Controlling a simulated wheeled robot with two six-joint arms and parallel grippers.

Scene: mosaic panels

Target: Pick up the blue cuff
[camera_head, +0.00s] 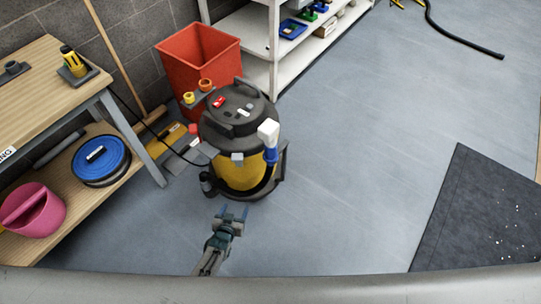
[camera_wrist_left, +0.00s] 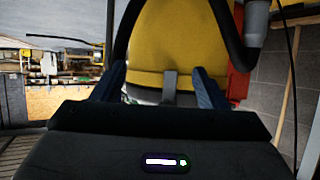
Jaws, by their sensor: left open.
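The blue cuff (camera_head: 271,155) sits below a white end piece (camera_head: 268,132) at the right side of a black and yellow vacuum cleaner (camera_head: 240,178). My left gripper (camera_head: 233,212) is open and empty, low in front of the vacuum, below and left of the cuff. In the left wrist view, its two blue fingers (camera_wrist_left: 160,88) stand apart before the yellow drum (camera_wrist_left: 180,38). A black hose curves around the drum there. I cannot make out the blue cuff in that view. My right gripper is not in view.
A red bin (camera_head: 197,58) stands behind the vacuum, and white shelves (camera_head: 254,30) stand beyond. A wooden bench (camera_head: 40,75) with a blue reel (camera_head: 100,160) and a pink bucket (camera_head: 32,208) is at left. A dark mat (camera_head: 475,215) lies at right. The floor between is clear.

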